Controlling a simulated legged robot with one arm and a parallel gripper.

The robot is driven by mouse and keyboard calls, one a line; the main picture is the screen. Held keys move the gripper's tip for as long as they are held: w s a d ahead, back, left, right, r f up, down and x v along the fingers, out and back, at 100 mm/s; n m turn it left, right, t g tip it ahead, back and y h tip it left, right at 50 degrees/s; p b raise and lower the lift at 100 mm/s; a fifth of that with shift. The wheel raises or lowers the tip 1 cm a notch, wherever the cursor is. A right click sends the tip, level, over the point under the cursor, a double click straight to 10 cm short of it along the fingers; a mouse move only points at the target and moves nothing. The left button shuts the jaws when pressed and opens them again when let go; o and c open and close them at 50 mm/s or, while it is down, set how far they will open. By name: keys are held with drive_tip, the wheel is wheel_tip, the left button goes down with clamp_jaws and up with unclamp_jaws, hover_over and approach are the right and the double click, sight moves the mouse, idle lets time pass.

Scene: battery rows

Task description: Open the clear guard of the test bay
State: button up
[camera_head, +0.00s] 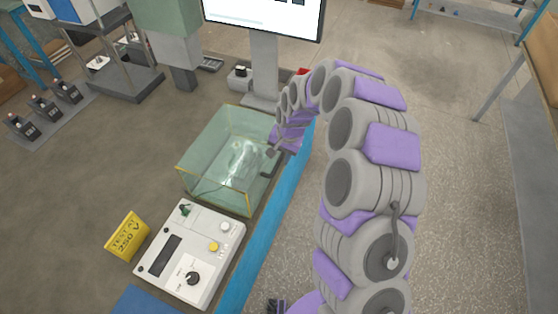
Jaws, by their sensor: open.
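The clear guard (214,137) is a see-through greenish box with yellow edges on the bench. It looks shut, with its top and sides in place. A pale object shows blurred through its walls, too unclear to name. My arm curves in from the lower right. My gripper (269,152) is at the guard's right side, close to its upper edge. Its jaws are open. A dark bar that may be a handle shows just below the jaws. I cannot tell whether the jaws touch the guard or that bar.
A white tester (190,255) with knobs and a display sits in front of the guard. A yellow sign (126,236) reading "TEST AT 250 V" stands to its left. A monitor (264,15) stands behind. The blue bench edge (283,190) runs along the right, with open floor (470,200) beyond.

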drive_tip(key=shift+w+a+f, duration=0.1)
drive_tip(key=shift+a+f, duration=0.05)
drive_tip(key=shift+f, duration=0.55)
drive_tip(key=shift+a+f, duration=0.15)
drive_tip(key=shift+f, duration=0.55)
clamp_jaws()
